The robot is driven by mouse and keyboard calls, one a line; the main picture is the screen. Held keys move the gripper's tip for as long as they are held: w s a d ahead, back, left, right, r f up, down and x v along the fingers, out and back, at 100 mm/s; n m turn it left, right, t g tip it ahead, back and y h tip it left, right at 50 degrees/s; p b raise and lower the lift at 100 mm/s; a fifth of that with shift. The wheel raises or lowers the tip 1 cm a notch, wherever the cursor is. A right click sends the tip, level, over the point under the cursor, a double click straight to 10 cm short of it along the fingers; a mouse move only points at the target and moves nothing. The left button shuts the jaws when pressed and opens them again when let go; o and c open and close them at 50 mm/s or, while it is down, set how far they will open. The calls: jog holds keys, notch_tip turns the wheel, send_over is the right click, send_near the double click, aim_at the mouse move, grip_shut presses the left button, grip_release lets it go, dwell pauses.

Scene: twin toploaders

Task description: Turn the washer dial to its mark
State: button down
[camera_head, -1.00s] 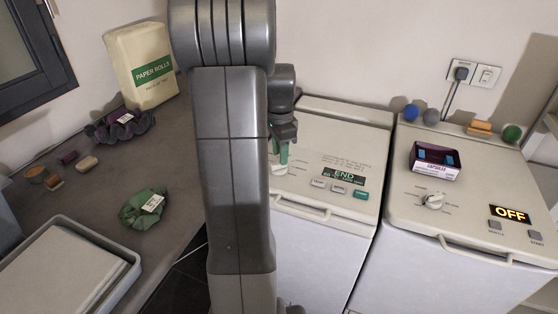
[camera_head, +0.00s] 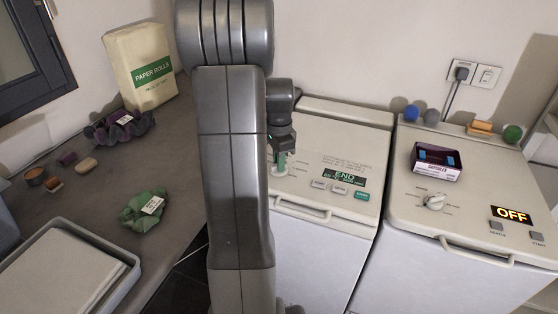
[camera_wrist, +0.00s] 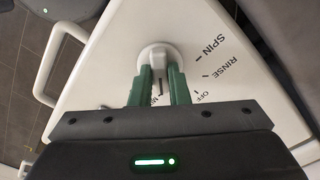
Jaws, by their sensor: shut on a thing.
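The left toploader (camera_head: 335,145) has a white dial (camera_head: 280,171) on its lid panel, partly hidden by my arm and gripper. In the wrist view the dial (camera_wrist: 158,50) is a round white knob. Around it are the marks SPIN, RINSE, OFF and a partly covered one starting with M. My gripper (camera_head: 282,161) points down at this dial. Its green fingers (camera_wrist: 160,78) are shut on the dial from both sides.
The left machine's display (camera_head: 344,177) reads END. The right toploader (camera_head: 400,215) has its own dial (camera_head: 433,201), an OFF display (camera_head: 511,214) and a purple capsule box (camera_head: 436,163) on its lid. A dark counter (camera_head: 95,195) stands at the left.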

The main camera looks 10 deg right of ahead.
jog(key=n+p, duration=0.1)
jog(key=n, duration=0.3)
jog(key=shift+n, duration=0.3)
jog(key=n, duration=0.4)
dwell(0.5)
jog(key=c, duration=1.4)
grip_release()
notch_tip(320, 180, up, 14)
jog(key=shift+f+p, duration=0.1)
jog(key=shift+p, duration=0.35)
